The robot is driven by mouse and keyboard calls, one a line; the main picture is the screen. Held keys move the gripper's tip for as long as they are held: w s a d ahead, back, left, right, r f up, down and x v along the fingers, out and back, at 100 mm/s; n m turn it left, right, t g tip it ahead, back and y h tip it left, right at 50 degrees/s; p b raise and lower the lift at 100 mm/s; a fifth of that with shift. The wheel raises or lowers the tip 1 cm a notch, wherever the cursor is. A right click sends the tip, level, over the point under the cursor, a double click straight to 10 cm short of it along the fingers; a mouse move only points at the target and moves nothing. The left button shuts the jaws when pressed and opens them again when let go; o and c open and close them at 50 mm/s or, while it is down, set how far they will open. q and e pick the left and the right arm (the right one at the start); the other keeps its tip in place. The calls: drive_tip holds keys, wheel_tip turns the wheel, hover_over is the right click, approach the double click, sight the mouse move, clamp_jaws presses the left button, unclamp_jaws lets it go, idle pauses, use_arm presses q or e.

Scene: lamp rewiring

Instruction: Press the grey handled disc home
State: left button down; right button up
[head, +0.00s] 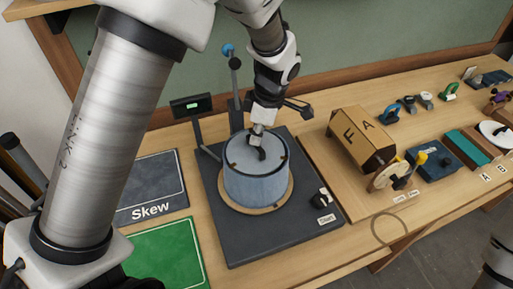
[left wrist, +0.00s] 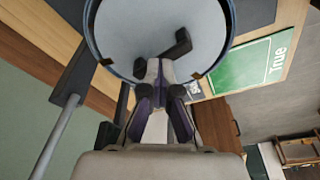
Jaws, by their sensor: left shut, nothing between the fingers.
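The grey handled disc (head: 243,152) lies inside the top of a blue-grey drum (head: 257,186), a little below or level with its rim; I cannot tell how deep it sits. Its dark bent handle (left wrist: 177,46) stands on its face. My left gripper (head: 257,130) points down over the disc, beside the handle. In the left wrist view its fingertips (left wrist: 160,68) are together, with nothing between them, close to or touching the disc. The drum stands on a round wooden base (head: 232,206) on a dark board (head: 245,245). My right gripper is out of view.
A small display (head: 192,105) on a post and a tall lever (head: 235,75) stand behind the drum. Dark "Skew" (head: 150,185) and green (head: 165,255) mats lie left. A wooden box (head: 360,138) and several small parts lie right.

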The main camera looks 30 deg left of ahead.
use_arm(q)
wheel_tip(320, 180, up, 2)
drive_tip(key=shift+w+r+p, duration=0.1)
drive_tip(key=shift+r+p, duration=0.1)
drive_tip(key=shift+p, duration=0.9)
wheel_tip(320, 180, up, 2)
drive_tip(key=shift+r+p, duration=0.25)
drive_tip(key=shift+p, duration=0.7)
drive_tip(key=shift+r+p, duration=0.9)
drive_tip(key=shift+r, duration=0.2)
drive_tip(key=shift+f, duration=0.15)
